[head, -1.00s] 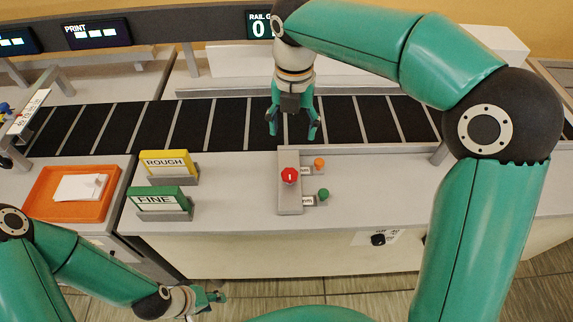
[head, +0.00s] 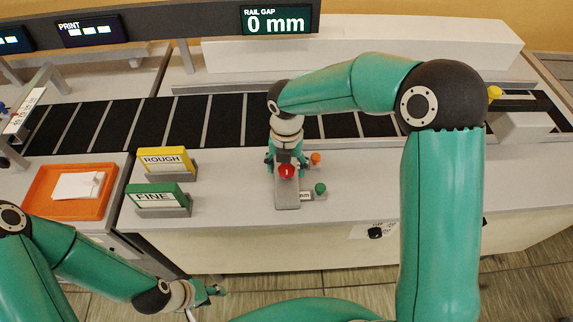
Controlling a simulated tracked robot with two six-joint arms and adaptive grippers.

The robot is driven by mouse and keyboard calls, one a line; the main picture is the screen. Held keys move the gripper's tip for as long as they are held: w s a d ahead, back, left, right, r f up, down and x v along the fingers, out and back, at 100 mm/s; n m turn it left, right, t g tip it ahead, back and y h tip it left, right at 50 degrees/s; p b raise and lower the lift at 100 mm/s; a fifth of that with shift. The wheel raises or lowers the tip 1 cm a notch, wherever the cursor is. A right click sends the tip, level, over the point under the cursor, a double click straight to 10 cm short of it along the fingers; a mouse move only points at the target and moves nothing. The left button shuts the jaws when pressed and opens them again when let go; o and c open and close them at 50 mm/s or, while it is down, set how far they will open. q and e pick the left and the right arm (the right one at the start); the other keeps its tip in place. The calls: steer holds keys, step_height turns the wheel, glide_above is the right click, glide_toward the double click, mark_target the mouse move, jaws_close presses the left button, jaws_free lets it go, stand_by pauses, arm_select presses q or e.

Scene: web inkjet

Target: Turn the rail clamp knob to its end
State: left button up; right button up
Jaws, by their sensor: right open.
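A red knob (head: 287,171) sits on a raised grey panel (head: 288,199) on the front counter. No readable label names it as the rail clamp knob. My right gripper (head: 286,163) is open, pointing down just above and behind the red knob, with its fingers apart on either side. Whether they touch it cannot be told. An orange knob (head: 315,158) and a green knob (head: 320,189) stand right of the panel. My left gripper (head: 214,290) is low in front of the counter, apart from everything; its fingers are too small to read.
The rail gap display (head: 277,20) reads 0 mm. Yellow ROUGH (head: 166,157) and green FINE (head: 158,196) signs stand left of the panel. An orange tray (head: 45,205) holds white sheets. A black knob (head: 375,232) is on the counter's front. The dark conveyor (head: 190,122) runs behind.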

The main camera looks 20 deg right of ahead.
steer(key=c, duration=1.1)
steer(key=shift+c, duration=0.2)
